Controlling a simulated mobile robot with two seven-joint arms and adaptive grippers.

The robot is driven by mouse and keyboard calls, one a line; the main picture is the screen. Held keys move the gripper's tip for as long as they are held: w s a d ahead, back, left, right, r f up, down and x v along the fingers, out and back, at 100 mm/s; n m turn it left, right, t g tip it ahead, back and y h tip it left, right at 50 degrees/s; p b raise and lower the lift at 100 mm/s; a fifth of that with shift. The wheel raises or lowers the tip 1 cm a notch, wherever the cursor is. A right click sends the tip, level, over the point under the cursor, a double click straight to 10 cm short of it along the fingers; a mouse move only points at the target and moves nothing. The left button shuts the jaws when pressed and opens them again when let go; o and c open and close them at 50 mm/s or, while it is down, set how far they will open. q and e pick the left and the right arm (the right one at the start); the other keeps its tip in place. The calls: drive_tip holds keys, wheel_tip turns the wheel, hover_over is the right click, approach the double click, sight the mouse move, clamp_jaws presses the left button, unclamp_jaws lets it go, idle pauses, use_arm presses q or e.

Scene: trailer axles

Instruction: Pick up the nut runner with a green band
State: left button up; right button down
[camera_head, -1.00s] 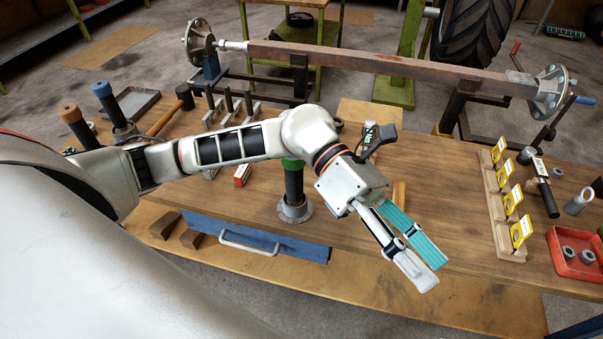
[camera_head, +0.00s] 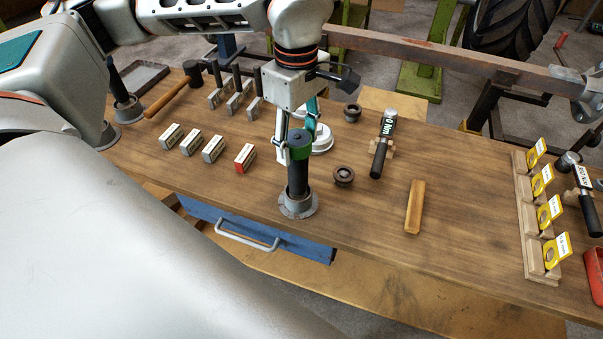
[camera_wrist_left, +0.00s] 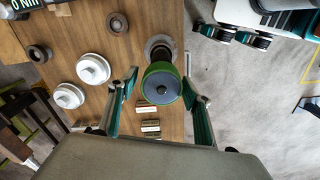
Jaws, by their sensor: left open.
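The nut runner with a green band (camera_head: 298,176) is a black upright cylinder standing in a round grey base on the wooden bench. Its green band is near the top. My left gripper (camera_head: 298,128) points down at its upper end, with its fingers apart. In the left wrist view, the round grey top and green rim of the nut runner (camera_wrist_left: 163,88) show between the two teal-padded fingers. I see clearance on both sides there, and cannot tell how far down the fingers reach.
Small blocks, one red-ended (camera_head: 244,158), lie left of the nut runner. A dark ring (camera_head: 343,176), white round parts (camera_head: 322,138), a torque tool (camera_head: 382,145) and a wooden bar (camera_head: 414,207) lie to its right. Another nut runner (camera_head: 122,92) stands far left.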

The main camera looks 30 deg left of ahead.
sight(298, 168)
use_arm(q)
wheel_tip(298, 168, down, 8)
drive_tip(key=shift+s+f+b, duration=0.1)
drive_tip(key=shift+f+b, duration=0.05)
drive_tip(key=shift+b, duration=0.2)
clamp_jaws()
